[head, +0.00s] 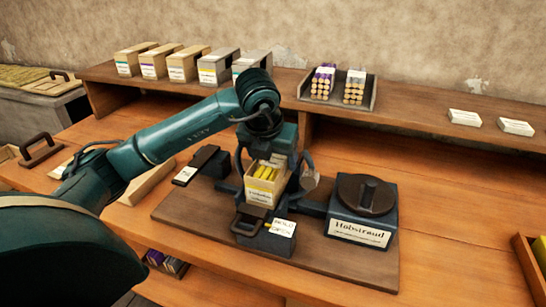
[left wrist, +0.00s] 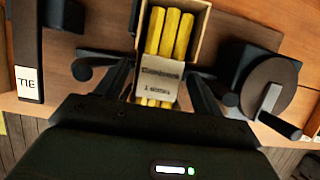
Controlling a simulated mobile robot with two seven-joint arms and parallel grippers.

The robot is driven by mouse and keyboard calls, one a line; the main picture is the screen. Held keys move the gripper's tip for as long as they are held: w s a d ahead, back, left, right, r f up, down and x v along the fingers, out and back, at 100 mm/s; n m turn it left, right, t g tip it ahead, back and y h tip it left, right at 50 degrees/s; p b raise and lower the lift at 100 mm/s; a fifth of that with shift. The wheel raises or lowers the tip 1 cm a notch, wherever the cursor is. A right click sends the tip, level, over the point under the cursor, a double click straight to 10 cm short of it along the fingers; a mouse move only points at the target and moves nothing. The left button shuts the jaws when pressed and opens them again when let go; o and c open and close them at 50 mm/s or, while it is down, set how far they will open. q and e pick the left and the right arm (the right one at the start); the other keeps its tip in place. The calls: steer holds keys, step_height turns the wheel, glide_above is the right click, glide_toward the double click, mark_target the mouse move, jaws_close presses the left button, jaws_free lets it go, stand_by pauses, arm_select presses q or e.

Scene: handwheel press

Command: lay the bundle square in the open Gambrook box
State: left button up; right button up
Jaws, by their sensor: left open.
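A small open tan box (head: 262,192) stands on the dark board in the middle of the bench, with a label on its front too small to read surely. The yellow sticks of the bundle (head: 263,173) show inside its rim. In the left wrist view the bundle (left wrist: 170,32) lies lengthwise in the box (left wrist: 204,22), with a pale printed band (left wrist: 160,78) across it and stick ends below. My left gripper (head: 272,170) is open above the box, with dark fingers either side of the bundle. Whether the fingers touch it is unclear. My right gripper is out of view.
A "HOLD OPEN" card (head: 284,227) sits on a dark block in front. The Hobstroud unit (head: 362,212) with its round wheel stands right. A "TIE" bar (left wrist: 27,80) lies left. Several boxes (head: 183,65) and a tray of bundles (head: 338,88) line the back shelf.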

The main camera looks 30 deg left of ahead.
arm_select(q)
steer(key=p+v, duration=0.1)
steer(key=v, duration=1.2)
steer(key=shift+r, duration=0.1)
steer(key=shift+r+p, duration=0.4)
steer(key=shift+r, duration=0.1)
